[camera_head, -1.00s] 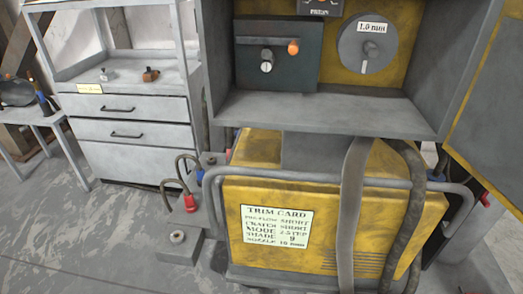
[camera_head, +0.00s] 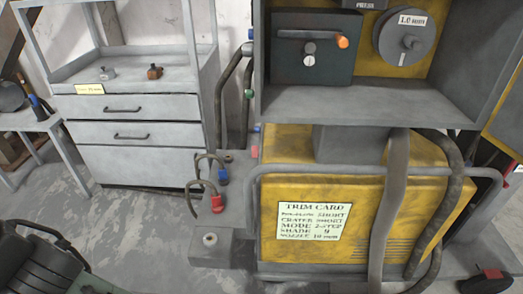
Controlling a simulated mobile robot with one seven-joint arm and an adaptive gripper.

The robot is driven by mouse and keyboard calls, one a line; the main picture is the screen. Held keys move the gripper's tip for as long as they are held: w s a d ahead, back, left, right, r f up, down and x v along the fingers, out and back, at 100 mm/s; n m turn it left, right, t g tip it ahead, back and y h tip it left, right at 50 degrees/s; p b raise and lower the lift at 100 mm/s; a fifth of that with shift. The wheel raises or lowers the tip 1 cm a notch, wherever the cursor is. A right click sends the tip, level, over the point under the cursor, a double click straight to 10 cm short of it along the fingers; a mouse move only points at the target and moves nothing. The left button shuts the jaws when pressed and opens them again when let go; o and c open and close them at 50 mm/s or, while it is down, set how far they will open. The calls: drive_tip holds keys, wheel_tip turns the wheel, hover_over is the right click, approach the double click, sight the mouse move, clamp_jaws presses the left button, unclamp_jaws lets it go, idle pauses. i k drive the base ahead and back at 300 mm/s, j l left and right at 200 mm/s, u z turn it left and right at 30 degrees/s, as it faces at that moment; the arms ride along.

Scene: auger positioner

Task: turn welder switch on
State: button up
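The yellow welder unit (camera_head: 290,150) stands on the right, with a trim card (camera_head: 313,220) on its front. Above it is a grey open housing (camera_head: 370,105). I see no gripper that I can make out.
A grey drawer cabinet (camera_head: 140,160) stands at the left. Hoses (camera_head: 395,200) and a grey rail cross the welder's front. A low grey block (camera_head: 210,250) with cable plugs stands beside it. A dark ribbed thing (camera_head: 45,265) lies at the lower left. Floor between is clear.

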sight(254, 149)
drive_tip(key=i+j, duration=0.15)
drive_tip(key=i, duration=0.15)
drive_tip(key=i+j+z, duration=0.1)
drive_tip(key=i, duration=0.25)
drive_tip(key=i+j+z, duration=0.1)
drive_tip(key=j+z, duration=0.2)
drive_tip(key=j, duration=0.35)
drive_tip(key=j+z, duration=0.3)
drive_tip(key=j, duration=0.4)
